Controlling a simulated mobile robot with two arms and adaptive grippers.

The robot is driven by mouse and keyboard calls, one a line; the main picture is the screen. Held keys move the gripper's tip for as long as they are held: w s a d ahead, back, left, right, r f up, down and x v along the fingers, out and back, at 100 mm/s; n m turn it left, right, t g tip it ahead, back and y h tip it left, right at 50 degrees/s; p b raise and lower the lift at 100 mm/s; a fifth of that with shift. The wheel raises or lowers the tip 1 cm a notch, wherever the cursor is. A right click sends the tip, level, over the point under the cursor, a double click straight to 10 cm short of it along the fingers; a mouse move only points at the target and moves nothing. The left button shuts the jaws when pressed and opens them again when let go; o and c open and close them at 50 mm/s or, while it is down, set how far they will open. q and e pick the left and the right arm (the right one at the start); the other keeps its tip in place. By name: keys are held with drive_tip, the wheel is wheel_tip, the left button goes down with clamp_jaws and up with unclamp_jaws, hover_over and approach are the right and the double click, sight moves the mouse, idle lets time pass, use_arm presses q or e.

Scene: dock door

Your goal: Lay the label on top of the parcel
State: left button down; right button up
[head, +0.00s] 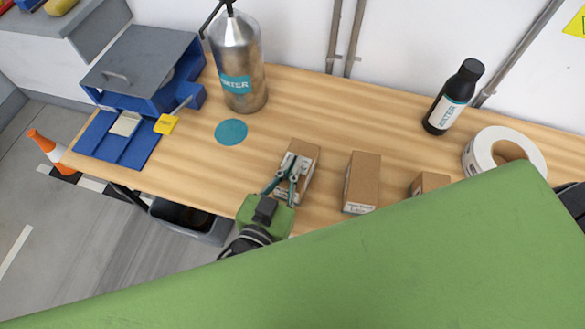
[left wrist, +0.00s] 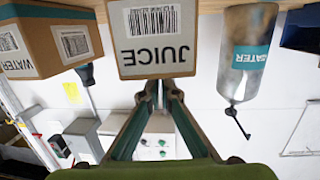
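Several brown cardboard parcels stand on the wooden bench. The nearest to my left gripper is a box (head: 305,150) with a pale patch on top, partly hidden by the fingers. In the left wrist view a parcel (left wrist: 157,35) marked JUICE with a barcode shows upside down, just beyond the fingertips. My left gripper (head: 287,168) is over the box in the head view, with a narrow gap between its fingertips; it also shows in the left wrist view (left wrist: 161,90). I see nothing clearly held. I cannot tell whether the pale patch is a loose label. My right gripper is not in view.
Two more boxes (head: 363,170) (head: 430,182) stand to the right. A blue device (head: 160,68) and yellow tag (head: 166,124) are at left. A teal disc (head: 231,132) lies flat.

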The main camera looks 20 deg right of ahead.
use_arm(q)
drive_tip(key=shift+r, duration=0.1)
drive_tip(key=c, duration=2.3)
unclamp_jaws()
drive_tip(key=shift+b+v, duration=0.35)
drive_tip(key=shift+v, duration=5.7)
